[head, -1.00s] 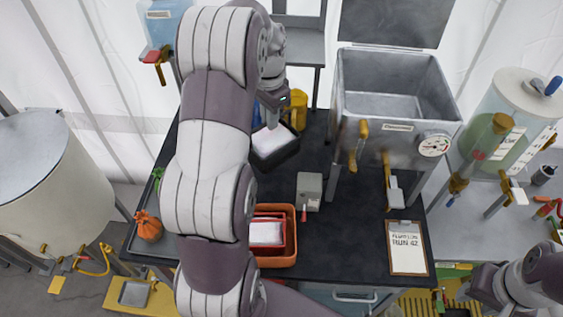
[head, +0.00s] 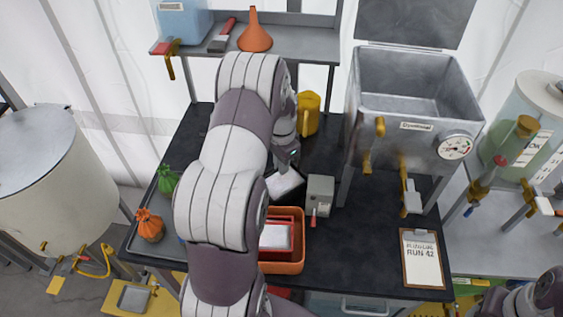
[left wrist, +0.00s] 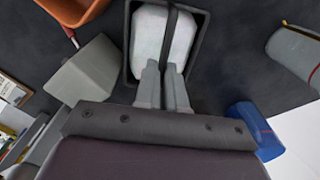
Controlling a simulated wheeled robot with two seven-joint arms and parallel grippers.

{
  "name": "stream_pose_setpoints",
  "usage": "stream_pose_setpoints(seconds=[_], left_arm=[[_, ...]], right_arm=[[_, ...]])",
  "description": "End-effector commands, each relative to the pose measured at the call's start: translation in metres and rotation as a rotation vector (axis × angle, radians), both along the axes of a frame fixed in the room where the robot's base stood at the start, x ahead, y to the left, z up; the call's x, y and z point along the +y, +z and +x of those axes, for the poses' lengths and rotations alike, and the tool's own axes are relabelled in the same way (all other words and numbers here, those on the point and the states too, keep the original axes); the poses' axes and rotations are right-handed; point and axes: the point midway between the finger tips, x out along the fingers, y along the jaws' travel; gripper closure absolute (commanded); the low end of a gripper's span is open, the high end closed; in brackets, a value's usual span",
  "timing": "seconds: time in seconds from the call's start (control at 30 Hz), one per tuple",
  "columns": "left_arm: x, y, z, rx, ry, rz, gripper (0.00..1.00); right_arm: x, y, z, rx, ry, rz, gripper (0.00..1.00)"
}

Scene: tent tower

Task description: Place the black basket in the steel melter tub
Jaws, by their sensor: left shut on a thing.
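The black basket (left wrist: 203,42) holds a white block (left wrist: 152,38), with a dark handle (left wrist: 170,30) across its top. My left gripper (left wrist: 165,68) is shut on this handle in the left wrist view. In the head view my left arm hides most of the basket, and the white block (head: 285,184) shows beside the left gripper (head: 287,160). I cannot tell its height above the table. The steel melter tub (head: 400,70) stands at the back right with its lid open and its inside visible. Only part of my right arm shows, at the bottom right.
A small grey box (head: 320,190) stands right of the basket, with an orange tray (head: 285,266) in front. A yellow jug (head: 308,112) stands behind. A clipboard (head: 422,258) lies at the right. Brass valves (head: 378,127) stick out from the tub front. The black table (head: 340,240) is clear ahead of the grey box.

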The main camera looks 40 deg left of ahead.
Motion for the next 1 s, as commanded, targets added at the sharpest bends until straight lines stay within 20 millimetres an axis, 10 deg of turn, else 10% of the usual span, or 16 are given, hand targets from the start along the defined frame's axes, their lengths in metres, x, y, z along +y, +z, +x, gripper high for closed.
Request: stream_pose_setpoints(seconds=[0.33, 0.4, 0.7, 1.0], left_arm=[[0.0, -0.003, 0.001, -0.002, 0.0, 0.001, 1.0], [0.0, -0.003, 0.0, 0.0, 0.0, 0.0, 0.68], [0.0, -0.001, 0.0, -0.001, 0.0, 0.001, 0.66], [0.001, 0.058, 0.001, -0.006, 0.0, 0.002, 0.66]], right_arm=[[0.0, -0.003, 0.0, 0.0, 0.0, 0.0, 0.57], [0.0, -0.002, 0.0, 0.0, 0.0, 0.0, 0.57], [0.0, -0.001, 0.0, 0.0, 0.0, 0.0, 0.57], [0.0, -0.013, 0.0, 0.0, 0.0, 0.0, 0.57]])
